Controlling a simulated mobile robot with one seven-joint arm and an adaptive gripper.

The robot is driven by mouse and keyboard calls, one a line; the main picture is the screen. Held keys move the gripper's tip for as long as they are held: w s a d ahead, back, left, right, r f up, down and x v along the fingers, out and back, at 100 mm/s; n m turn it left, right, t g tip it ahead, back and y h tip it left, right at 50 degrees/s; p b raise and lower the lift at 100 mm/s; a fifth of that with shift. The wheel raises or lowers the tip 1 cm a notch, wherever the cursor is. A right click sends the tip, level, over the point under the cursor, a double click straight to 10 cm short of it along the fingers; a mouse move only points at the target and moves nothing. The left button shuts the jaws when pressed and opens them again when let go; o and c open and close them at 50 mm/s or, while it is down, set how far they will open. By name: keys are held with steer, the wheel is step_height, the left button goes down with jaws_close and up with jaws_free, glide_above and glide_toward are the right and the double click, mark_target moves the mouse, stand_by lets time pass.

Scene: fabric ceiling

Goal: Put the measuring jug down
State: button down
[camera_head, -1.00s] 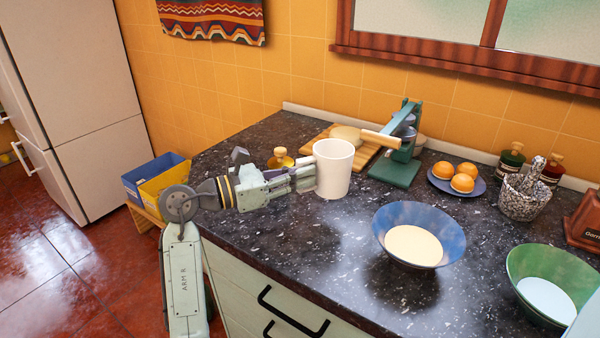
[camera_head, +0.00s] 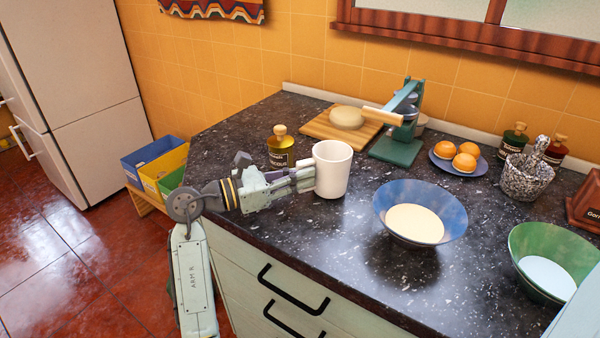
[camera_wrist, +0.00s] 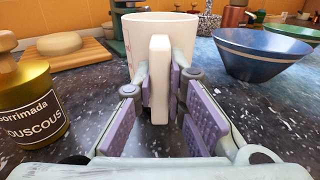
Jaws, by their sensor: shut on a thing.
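The measuring jug (camera_head: 333,169) is a plain white upright vessel over the dark speckled counter (camera_head: 300,240). In the wrist view the jug (camera_wrist: 180,35) is straight ahead, with its flat vertical handle (camera_wrist: 160,80) towards me. My gripper (camera_head: 308,179) reaches in from the left and is shut on the handle. In the wrist view its purple pads (camera_wrist: 160,90) press on both sides of the handle. The jug's base is at or close above the counter; I cannot tell if it touches.
A couscous jar (camera_head: 280,150) stands just behind my gripper. A blue bowl (camera_head: 432,195) is right of the jug. Behind are a board with dough (camera_head: 318,126), a green press (camera_head: 396,150) and a plate of oranges (camera_head: 440,162). Counter in front of the jug is clear.

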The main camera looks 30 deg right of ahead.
steer(key=shift+f+p, duration=0.4)
stand_by(0.3)
steer(key=c, duration=1.6)
jaws_free()
steer(key=shift+o, duration=0.2)
steer(key=a, duration=0.4)
steer(key=w+a, duration=0.1)
steer(key=a, duration=0.3)
steer(key=w+a, duration=0.1)
steer(key=a, duration=0.3)
steer(key=shift+w, duration=0.1)
